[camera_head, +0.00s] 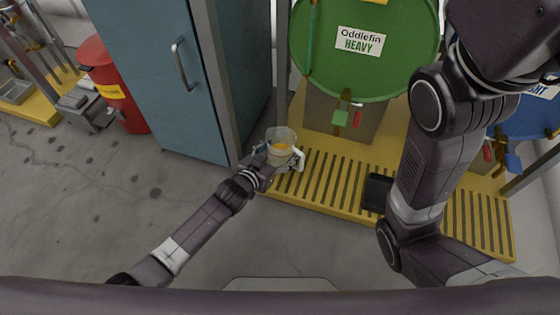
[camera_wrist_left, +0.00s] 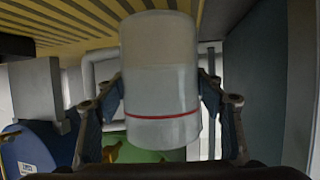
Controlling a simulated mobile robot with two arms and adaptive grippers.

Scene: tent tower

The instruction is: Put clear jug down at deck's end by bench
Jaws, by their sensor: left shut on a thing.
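In the left wrist view the jug (camera_wrist_left: 160,85) is a pale cylinder with a red line, between the two fingers of the left gripper (camera_wrist_left: 160,120). In the head view the jug is over the left end of the yellow slatted deck (camera_head: 325,180), close to the grey post. I cannot tell whether its base touches anything. My right arm crosses the right side, and its gripper is out of view. I cannot make out a bench for certain.
A blue cabinet (camera_head: 160,75) stands left of the jug. A green drum (camera_head: 365,45) marked HEAVY is behind the deck, with a tap (camera_head: 340,118) below. A red drum (camera_head: 112,85) stands far left. A dark block (camera_head: 377,192) is on the deck beside my right arm. Floor at left is clear.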

